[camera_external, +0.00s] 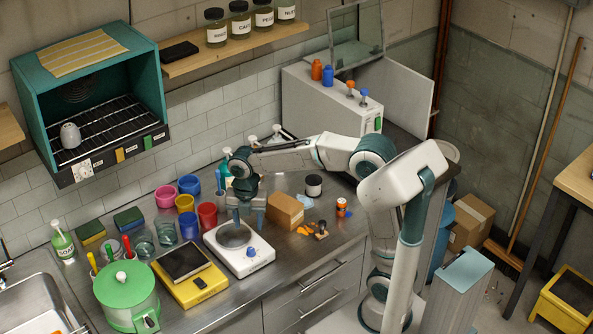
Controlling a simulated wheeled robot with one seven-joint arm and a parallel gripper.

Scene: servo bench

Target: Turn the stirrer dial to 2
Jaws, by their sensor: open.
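The stirrer (264,246) is a white box with a round grey top plate (233,236), standing on the metal bench. Its blue dial (251,252) sits on the front face, toward the right. The dial's mark and numbers are too small to read. My gripper (248,220) points down above the back part of the stirrer, behind the dial and apart from it. It is open, with nothing seen between its fingers.
A red cup (207,216) and other coloured cups stand behind left. A yellow scale (192,287) and a green pot (127,295) are to the left. The bench's front edge lies close before the stirrer.

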